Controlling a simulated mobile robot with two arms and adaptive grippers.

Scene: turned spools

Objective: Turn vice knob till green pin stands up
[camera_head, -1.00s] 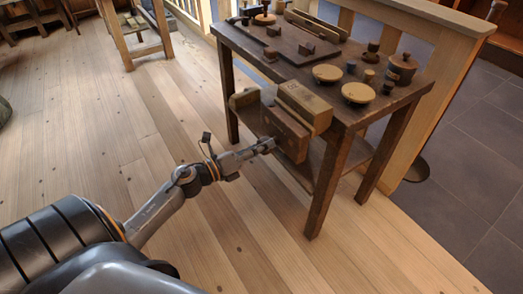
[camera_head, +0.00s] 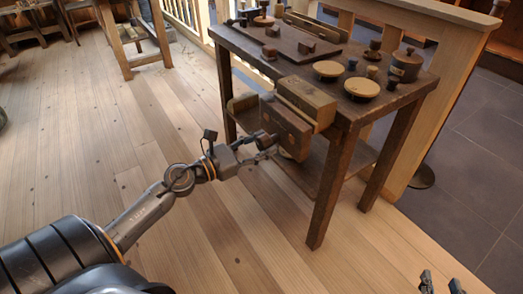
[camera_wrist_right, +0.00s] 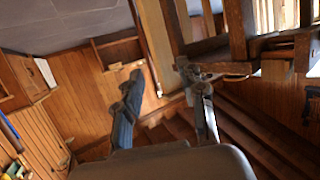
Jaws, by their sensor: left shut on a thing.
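The wooden vice (camera_head: 288,128) is on the front side of the dark workbench, with a lighter block (camera_head: 306,99) behind its reddish-brown front jaw. My left gripper (camera_head: 266,147) is at the front face of that jaw, shut on the vice knob, which is mostly hidden by the fingers. I cannot make out a green pin. My right gripper (camera_head: 441,284) shows only its fingertips at the lower right edge of the head view. In the right wrist view its two fingers (camera_wrist_right: 166,105) are spread wide with nothing between them.
The workbench top (camera_head: 262,62) carries pale round discs (camera_head: 361,88), a lidded pot (camera_head: 406,64), a dark tray and several small turned pieces. A bench leg (camera_head: 325,190) stands right of the vice. The plank floor in front is clear.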

